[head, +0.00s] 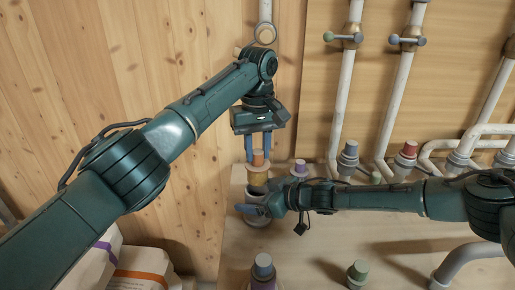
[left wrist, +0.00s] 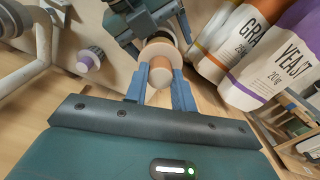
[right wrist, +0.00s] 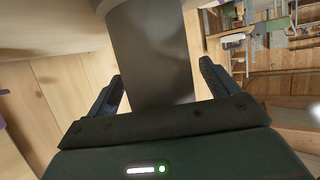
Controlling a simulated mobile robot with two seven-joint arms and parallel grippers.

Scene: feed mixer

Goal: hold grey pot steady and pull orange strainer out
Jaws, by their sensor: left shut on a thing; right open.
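The orange strainer's knob (head: 258,158) shows between the blue fingers of my left gripper (head: 258,151), which is shut on it from above. In the left wrist view the round knob (left wrist: 160,73) sits between both fingertips. A tan part shows below the knob, above the grey pot; how deep it sits inside is hidden. The grey pot (right wrist: 150,50) fills the space between the fingers of my right gripper (right wrist: 163,88), which is open around it. In the head view, my right gripper (head: 256,209) comes from the right and covers much of the pot.
Pale pipes with valves (head: 345,85) line the back wall. Capped stubs in purple (head: 300,168), red and green stand on the bench (head: 335,232) to the right. Feed sacks (head: 140,268) stand at lower left; they show in the left wrist view (left wrist: 275,65).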

